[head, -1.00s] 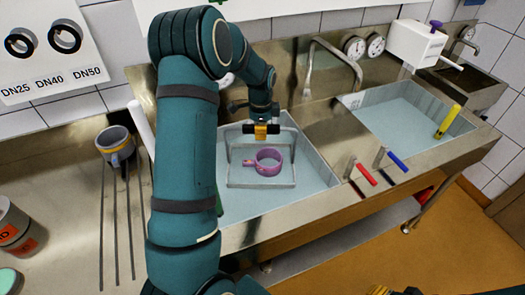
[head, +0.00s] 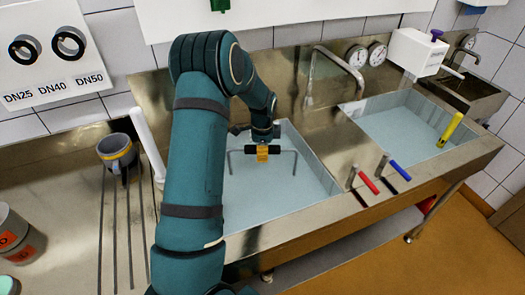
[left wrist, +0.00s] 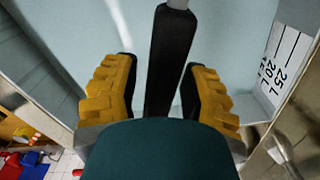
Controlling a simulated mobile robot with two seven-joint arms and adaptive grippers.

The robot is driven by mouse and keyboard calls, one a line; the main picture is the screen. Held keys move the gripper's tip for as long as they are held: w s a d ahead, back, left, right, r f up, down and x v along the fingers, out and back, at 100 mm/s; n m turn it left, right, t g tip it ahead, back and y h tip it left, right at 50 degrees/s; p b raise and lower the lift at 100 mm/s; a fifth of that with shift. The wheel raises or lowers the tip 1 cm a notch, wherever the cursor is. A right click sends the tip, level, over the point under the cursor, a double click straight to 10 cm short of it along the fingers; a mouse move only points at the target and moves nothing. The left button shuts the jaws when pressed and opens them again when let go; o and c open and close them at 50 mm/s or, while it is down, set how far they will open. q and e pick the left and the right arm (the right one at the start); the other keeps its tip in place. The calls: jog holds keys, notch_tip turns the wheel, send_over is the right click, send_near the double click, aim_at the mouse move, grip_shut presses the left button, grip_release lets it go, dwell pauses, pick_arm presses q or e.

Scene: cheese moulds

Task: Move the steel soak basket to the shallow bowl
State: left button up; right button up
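The steel soak basket (head: 294,153) is in the left sink bowl (head: 318,158). Only its handle and upper side wires show above the pale blue water; its base is hidden. A second sink bowl (head: 400,118) holds blue water to the right, and a smaller basin (head: 470,92) lies further right. I cannot tell by depth which is the shallow bowl. My right gripper is not in view.
Red (head: 368,182) and blue (head: 399,170) handled levers stand on the front rim between the bowls. A tap (head: 343,65) arches behind. A yellow stick (head: 450,130) stands in the right bowl. A grey mug (head: 117,152) is on the left counter.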

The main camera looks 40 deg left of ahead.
pick_arm(q)
jog(key=shift+r, duration=0.1)
notch_tip(320, 180, up, 12)
jog(key=p, duration=0.1)
dwell(0.6)
dwell(0.5)
